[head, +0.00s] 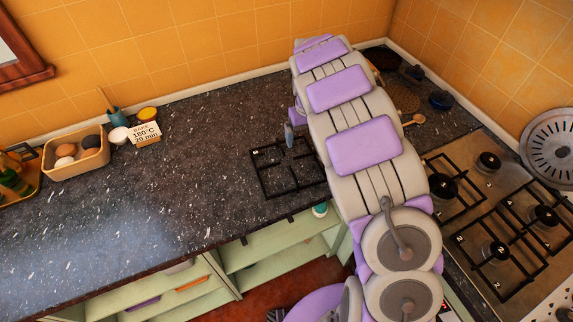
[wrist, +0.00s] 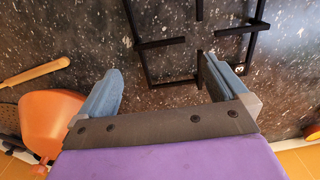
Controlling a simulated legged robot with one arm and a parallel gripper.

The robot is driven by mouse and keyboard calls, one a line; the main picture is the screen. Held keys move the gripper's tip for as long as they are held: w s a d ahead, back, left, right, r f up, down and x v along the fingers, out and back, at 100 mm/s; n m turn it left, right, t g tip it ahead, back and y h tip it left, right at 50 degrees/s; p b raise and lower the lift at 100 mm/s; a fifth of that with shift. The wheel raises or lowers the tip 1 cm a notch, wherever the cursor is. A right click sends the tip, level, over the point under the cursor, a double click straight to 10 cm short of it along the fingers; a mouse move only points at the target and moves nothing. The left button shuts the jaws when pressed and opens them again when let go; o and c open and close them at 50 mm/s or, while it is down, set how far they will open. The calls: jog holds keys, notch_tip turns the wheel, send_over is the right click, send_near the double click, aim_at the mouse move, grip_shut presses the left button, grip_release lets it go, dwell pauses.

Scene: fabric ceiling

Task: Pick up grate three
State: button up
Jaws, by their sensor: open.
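A black square grate (head: 268,178) lies flat on the dark speckled counter, left of my arm. My gripper (wrist: 162,66) is open, with blue fingers spread on either side of part of the grate's near edge. The right finger overlaps the grate in the picture; I cannot tell whether it touches. In the head view one blue finger of my gripper (head: 289,136) shows above the grate's far side. My arm hides the grate's right part.
The stove (head: 478,210) at right carries other black grates (head: 500,250). An orange vessel (wrist: 50,122) and wooden handle (wrist: 35,72) lie left of the gripper. A tan basket (head: 77,160) and a card (head: 146,134) stand at left. The counter between is clear.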

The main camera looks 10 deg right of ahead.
aim_at(305, 155)
jog(key=f, duration=0.4)
jog(key=shift+a+f, duration=0.1)
jog(key=shift+a, duration=0.15)
jog(key=shift+s+d+f+b, duration=0.1)
jog(key=shift+d+f+b, duration=0.05)
jog(key=shift+f+b, duration=0.3)
jog(key=f+b, duration=0.1)
jog(key=f, duration=0.3)
jog(key=shift+d+f, duration=0.15)
jog(key=shift+d, duration=0.05)
jog(key=shift+c, duration=0.3)
jog(key=c, duration=1.1)
